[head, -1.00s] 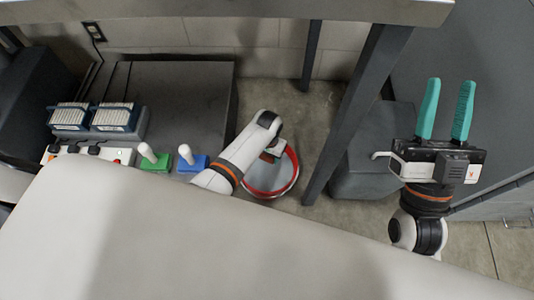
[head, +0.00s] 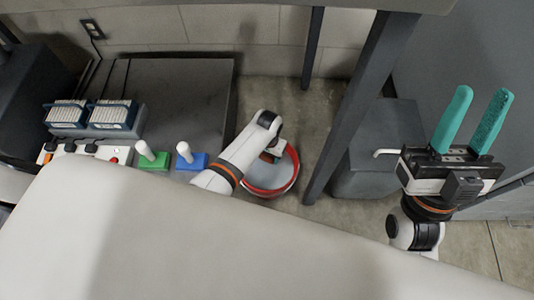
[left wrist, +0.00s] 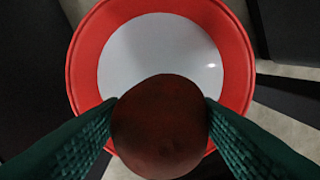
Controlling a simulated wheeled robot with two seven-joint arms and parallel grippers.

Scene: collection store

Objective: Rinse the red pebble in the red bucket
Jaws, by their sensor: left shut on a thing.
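The red bucket (head: 293,178) stands on the floor in the middle of the head view, partly hidden by my left arm. In the left wrist view its red rim (left wrist: 240,62) surrounds a pale, smooth round surface with a small bright glint. My left gripper (left wrist: 160,118) is shut on the dark red pebble (left wrist: 160,128), one teal finger on each side. The pebble overlaps the near part of the bucket's opening; its exact height cannot be told. In the head view the left fingertips and pebble are hidden. My right gripper (head: 484,92) is open and empty, fingers pointing up.
A dark table leg (head: 345,110) stands right of the bucket, with a grey bin (head: 378,150) behind it. Left are a green block (head: 151,161) and a blue block (head: 193,163) with white handles, and slide racks (head: 95,118). A pale surface fills the foreground.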

